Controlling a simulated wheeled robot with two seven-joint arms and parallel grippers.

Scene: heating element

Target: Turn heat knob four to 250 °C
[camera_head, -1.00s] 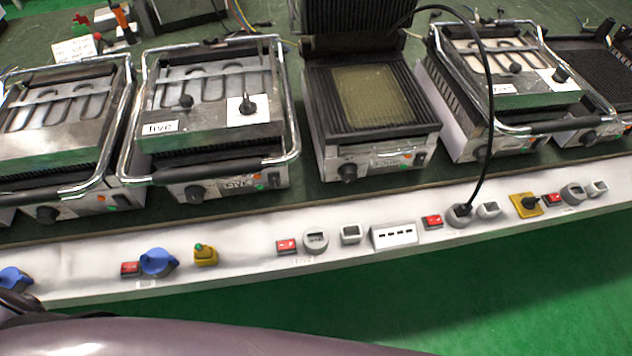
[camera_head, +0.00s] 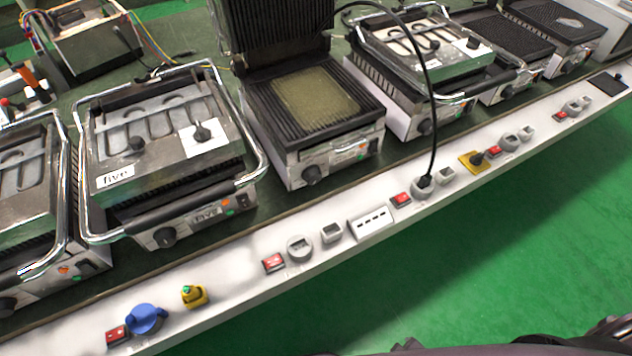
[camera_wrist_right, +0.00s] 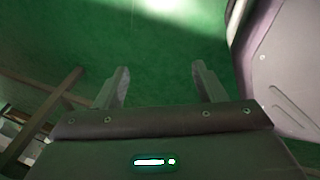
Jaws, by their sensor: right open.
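An open grill (camera_head: 315,110) with a ridged plate stands mid-picture in the head view; the small label on its front is too small to read surely. Its black round heat knob (camera_head: 312,174) is on the front panel, left of a green switch. The closed grill labelled "five" (camera_head: 115,176) stands to its left, with its own black front knob (camera_head: 164,237). My right gripper (camera_wrist_right: 159,78) shows in the right wrist view, open and empty over green floor, away from any knob. My left gripper is not in view. The knob's setting cannot be read.
A white ledge (camera_head: 245,300) with red switches, sockets and plugs runs along the front of the bench. A black cable (camera_head: 431,110) hangs to a socket right of the open grill. More grills (camera_head: 430,45) stand to the right. Green floor (camera_head: 480,270) in front is clear.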

